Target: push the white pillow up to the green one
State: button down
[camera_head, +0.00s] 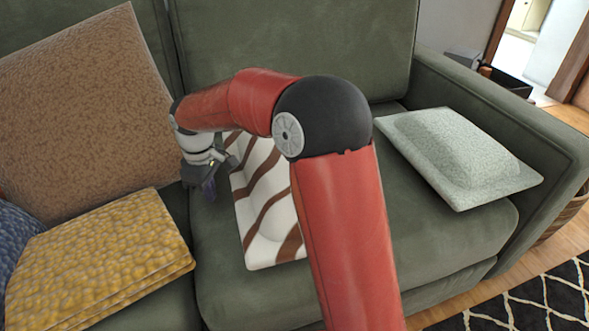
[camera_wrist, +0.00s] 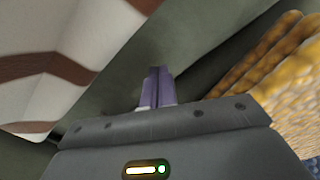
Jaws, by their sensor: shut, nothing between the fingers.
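The white pillow (camera_head: 262,225) with brown wavy stripes lies on the green seat, partly hidden behind my red arm. It also shows in the wrist view (camera_wrist: 45,95) at the left. The pale green pillow (camera_head: 460,155) lies at the right of the seat, by the armrest, with a stretch of seat between the two. My gripper (camera_head: 209,192) is low over the seat at the left side of the white pillow. In the wrist view its purple fingers (camera_wrist: 157,88) are together and empty, with a gap to the striped pillow.
A brown pillow (camera_head: 85,110) leans on the backrest at the left. A yellow pillow (camera_head: 100,260) lies in front of it, beside a blue one (camera_head: 14,238). The sofa armrest (camera_head: 500,110) bounds the right side. A patterned rug (camera_head: 530,305) lies on the floor.

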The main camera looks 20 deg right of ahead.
jog(key=shift+s+d+p, duration=0.3)
jog(key=shift+d+p, duration=0.2)
jog(key=shift+d, duration=2.95)
jog(key=shift+s+d+p, duration=0.3)
jog(key=shift+d+p, duration=0.25)
jog(key=shift+d, duration=2.9)
jog(key=shift+s+d+p, duration=0.3)
jog(key=shift+d+p, duration=0.2)
jog(key=shift+d, duration=2.95)
jog(key=shift+a, duration=0.1)
jog(key=shift+w+a, duration=0.2)
jog(key=shift+a, duration=2)
notch_tip(320, 180, up, 9)
jog(key=p, duration=0.7)
jog(key=shift+r, duration=2.5)
